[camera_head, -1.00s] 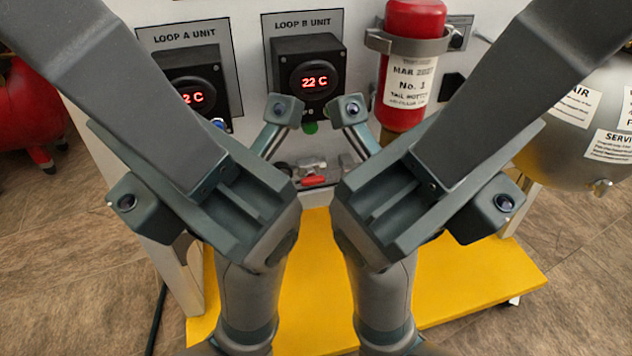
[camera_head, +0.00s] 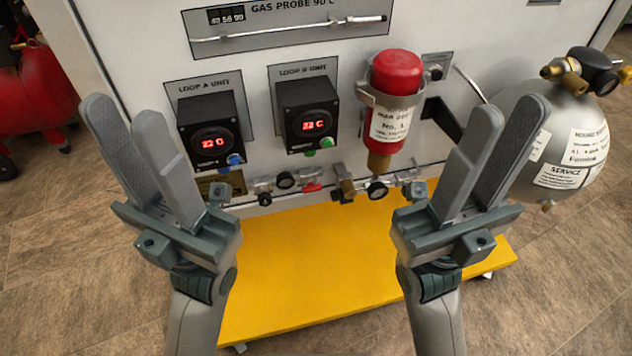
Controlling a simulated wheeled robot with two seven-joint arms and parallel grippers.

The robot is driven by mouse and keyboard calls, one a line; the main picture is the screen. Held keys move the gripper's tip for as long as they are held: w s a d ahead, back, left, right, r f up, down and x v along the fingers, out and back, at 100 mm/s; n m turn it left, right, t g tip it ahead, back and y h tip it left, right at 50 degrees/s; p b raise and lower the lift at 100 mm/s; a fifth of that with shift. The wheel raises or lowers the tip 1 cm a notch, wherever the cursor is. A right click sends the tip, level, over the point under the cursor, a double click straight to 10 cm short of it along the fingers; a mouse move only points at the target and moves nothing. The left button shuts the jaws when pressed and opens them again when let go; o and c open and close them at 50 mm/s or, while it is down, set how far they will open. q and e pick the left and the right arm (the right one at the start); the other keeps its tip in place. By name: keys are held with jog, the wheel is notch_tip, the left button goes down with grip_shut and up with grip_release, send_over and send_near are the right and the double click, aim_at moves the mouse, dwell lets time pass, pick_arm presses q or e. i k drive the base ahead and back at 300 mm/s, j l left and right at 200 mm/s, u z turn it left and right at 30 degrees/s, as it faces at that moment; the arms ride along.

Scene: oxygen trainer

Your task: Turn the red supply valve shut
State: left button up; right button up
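The red valve handle (camera_head: 312,187) is a small lever on the row of pipe fittings low on the white panel, below the loop B unit and left of the red bottle. My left gripper (camera_head: 125,112) is left of it, in front of the panel. Its fingers point up with a narrow gap between them and nothing held. My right gripper (camera_head: 509,108) is right of the handle, in front of the panel near the silver tank. Its fingers also point up, slightly apart and empty. Neither gripper touches the handle.
Gauges (camera_head: 377,190) and metal fittings flank the handle. The red bottle (camera_head: 397,75) hangs in a bracket above right. Loop A (camera_head: 209,132) and loop B (camera_head: 307,115) units stand above. A yellow base (camera_head: 310,270) lies below; a silver tank (camera_head: 575,125) stands right.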

aim_at(311, 187)
jog(key=k+l, duration=1.25)
jog(key=l+u, duration=0.05)
jog(key=l, duration=0.1)
